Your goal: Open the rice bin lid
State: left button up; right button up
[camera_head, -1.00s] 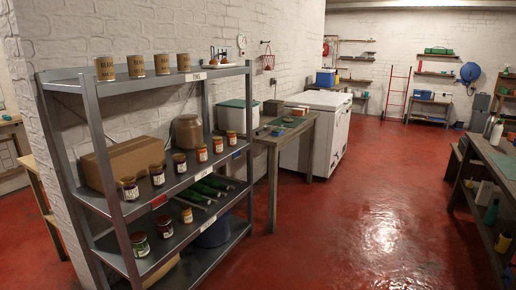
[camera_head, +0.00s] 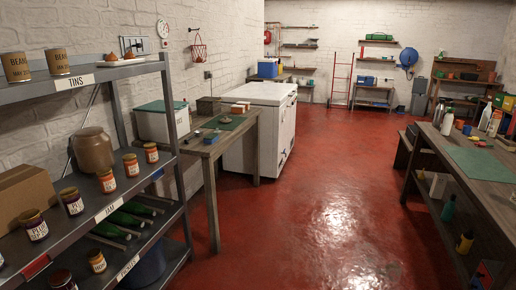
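A white bin with a green lid (camera_head: 163,106) stands at the left end of the wooden side table, beyond the metal shelf; its lid looks shut. Neither of my grippers shows in the head view.
A metal shelf (camera_head: 118,72) with tins, jars and a box is close on the left. The wooden side table (camera_head: 212,146) and a white chest freezer (camera_head: 262,128) line the left wall. A workbench (camera_head: 478,160) stands on the right. The red floor (camera_head: 320,220) between is clear.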

aim_at(159, 105)
jog(key=i+l, duration=0.1)
jog(key=i, duration=1.3)
jog(key=i+l+u, duration=0.1)
jog(key=i+u, duration=0.4)
jog(key=i+l+u, duration=0.3)
jog(key=i+u, duration=0.15)
jog(key=i+l+u, duration=0.25)
jog(key=u, duration=0.2)
jog(key=i+l+u, duration=0.2)
jog(key=l+u, duration=0.25)
